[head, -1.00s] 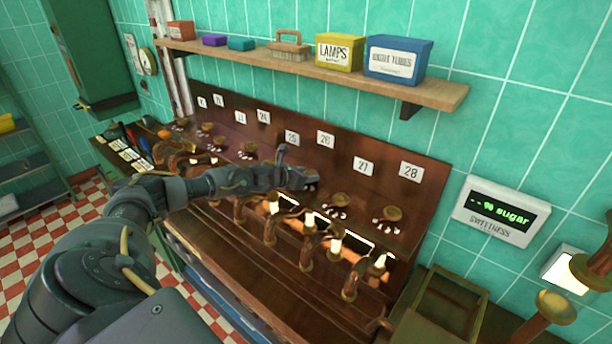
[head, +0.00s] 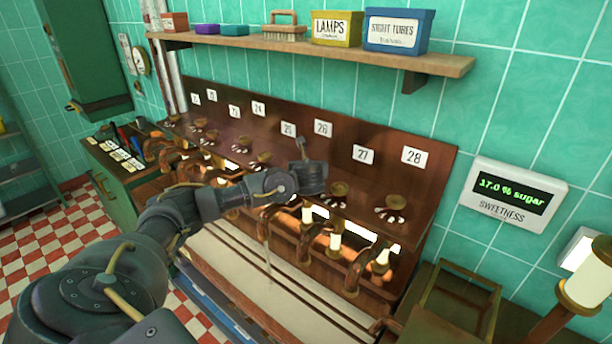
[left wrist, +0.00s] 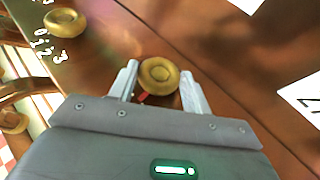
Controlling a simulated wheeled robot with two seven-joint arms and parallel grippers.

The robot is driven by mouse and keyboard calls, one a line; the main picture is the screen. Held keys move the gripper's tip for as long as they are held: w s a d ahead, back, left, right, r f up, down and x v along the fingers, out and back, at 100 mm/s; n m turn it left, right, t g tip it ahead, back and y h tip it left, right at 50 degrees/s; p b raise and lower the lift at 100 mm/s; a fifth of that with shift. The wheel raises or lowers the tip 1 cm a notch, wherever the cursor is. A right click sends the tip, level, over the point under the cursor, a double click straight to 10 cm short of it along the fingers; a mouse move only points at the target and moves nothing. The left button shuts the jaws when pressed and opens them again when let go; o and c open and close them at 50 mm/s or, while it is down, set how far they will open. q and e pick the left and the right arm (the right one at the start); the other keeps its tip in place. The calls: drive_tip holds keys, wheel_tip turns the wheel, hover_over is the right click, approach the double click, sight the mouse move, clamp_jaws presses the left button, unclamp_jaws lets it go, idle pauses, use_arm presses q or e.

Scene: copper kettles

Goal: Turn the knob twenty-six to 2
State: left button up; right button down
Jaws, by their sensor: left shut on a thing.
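The brown panel (head: 390,165) carries numbered labels, with label 26 (head: 323,128) near the middle. My left gripper (head: 312,172) is at the panel below that label and hides the knob there. In the left wrist view its two fingers stand on either side of a round brass knob (left wrist: 159,76), shut on it. A small red mark shows at the knob's lower left; its scale is hidden by the gripper. A neighbouring knob (left wrist: 65,22) shows the digits 0 to 3 beside it. My right gripper is not in view.
Copper taps stand below the panel, over a pale trough (head: 222,258). The sweetness display (head: 513,195) reads 17.0 % sugar. A shelf (head: 445,64) with boxes and a brush hangs above. A wooden frame (head: 455,300) stands at the lower right.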

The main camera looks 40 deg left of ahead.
use_arm(q)
drive_tip(key=shift+w+d+n+g+y+b, duration=0.1)
drive_tip(key=shift+w+n+g+y+b, duration=0.05)
drive_tip(key=shift+n+g+y+b, duration=0.55)
drive_tip(key=shift+r, duration=0.1)
drive_tip(key=o, duration=1)
drive_tip(key=b+v, duration=0.2)
drive_tip(key=v, duration=0.8)
drive_tip(key=shift+d, duration=0.35)
